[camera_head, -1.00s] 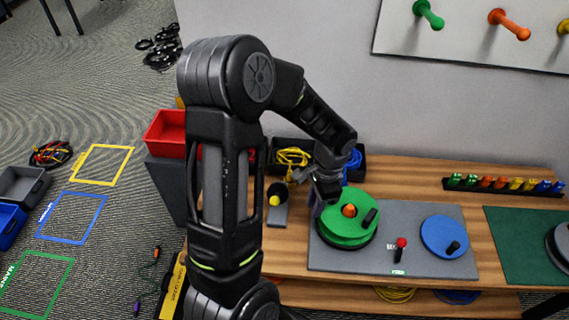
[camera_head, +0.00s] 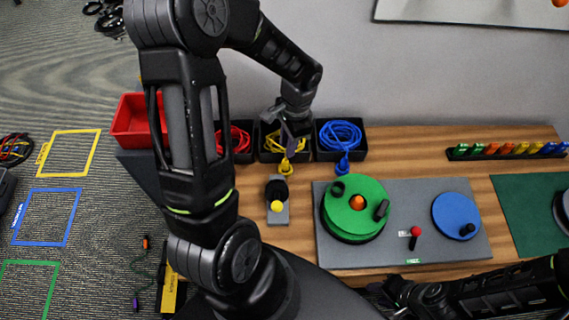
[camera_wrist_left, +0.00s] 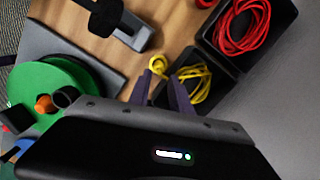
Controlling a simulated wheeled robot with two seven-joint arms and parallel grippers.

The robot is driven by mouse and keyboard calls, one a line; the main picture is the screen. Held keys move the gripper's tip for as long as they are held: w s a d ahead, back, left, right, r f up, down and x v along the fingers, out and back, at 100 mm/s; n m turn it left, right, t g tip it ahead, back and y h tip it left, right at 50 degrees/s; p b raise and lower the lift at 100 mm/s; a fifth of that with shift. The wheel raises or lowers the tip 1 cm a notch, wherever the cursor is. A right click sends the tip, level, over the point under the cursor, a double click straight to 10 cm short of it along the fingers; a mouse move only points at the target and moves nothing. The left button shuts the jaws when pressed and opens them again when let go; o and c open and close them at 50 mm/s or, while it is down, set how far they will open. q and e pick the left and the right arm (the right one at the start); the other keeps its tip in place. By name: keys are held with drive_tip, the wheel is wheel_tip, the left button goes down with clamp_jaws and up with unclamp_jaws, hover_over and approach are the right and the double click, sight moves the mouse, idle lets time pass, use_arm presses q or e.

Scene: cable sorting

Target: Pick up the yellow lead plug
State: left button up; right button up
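The yellow lead plug (camera_head: 285,168) lies on the wooden bench just in front of the black bin (camera_head: 268,154) that holds its coiled yellow cable (camera_head: 275,142). My left gripper (camera_head: 293,144) is above the front of that bin, pointing down, close over the plug. In the left wrist view the left fingers (camera_wrist_left: 163,80) are apart, with the yellow plug (camera_wrist_left: 157,64) showing at their tips. I cannot tell whether they touch it. My right gripper (camera_head: 398,292) is low at the bench's front edge, and its fingers are not clear.
A blue cable bin (camera_head: 341,138) stands right of the yellow one, and a red cable bin (camera_head: 236,140) left. A green reel (camera_head: 356,203) and blue disc (camera_head: 456,215) sit on a grey mat (camera_head: 402,250).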

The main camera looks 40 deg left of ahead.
sight(286, 160)
use_arm(q)
drive_tip(key=shift+s+f+b, duration=0.15)
drive_tip(key=shift+f+b, duration=0.15)
drive_tip(key=shift+f, duration=0.85)
drive_tip(key=f+b, duration=0.3)
drive_tip(key=f, duration=0.2)
drive_tip(key=shift+s+f+b, duration=0.2)
drive_tip(key=shift+b, duration=0.2)
drive_tip(key=shift+r, duration=0.1)
clamp_jaws()
